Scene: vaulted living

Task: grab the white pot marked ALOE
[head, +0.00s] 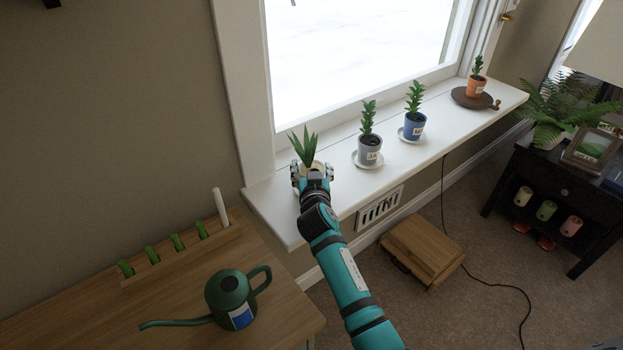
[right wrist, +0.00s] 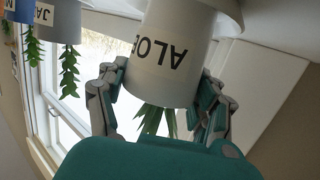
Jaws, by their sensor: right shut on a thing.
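The white pot marked ALOE (right wrist: 168,52) fills the upper middle of the right wrist view, which shows the scene upside down. Its green spiky plant (head: 303,147) shows in the head view at the left end of the windowsill, and the pot there is mostly hidden behind my gripper. My right gripper (head: 312,172) is shut on the pot, with its fingers (right wrist: 163,100) on both sides of it. The pot looks upright at a white saucer (right wrist: 228,12); I cannot tell whether they touch. My left gripper is not in view.
On the white sill (head: 347,186) to the right stand a grey pot (head: 369,158), a blue pot (head: 413,130) and an orange pot (head: 476,89). A green watering can (head: 231,298) stands on the wooden table (head: 80,325) at lower left. The window is behind the pots.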

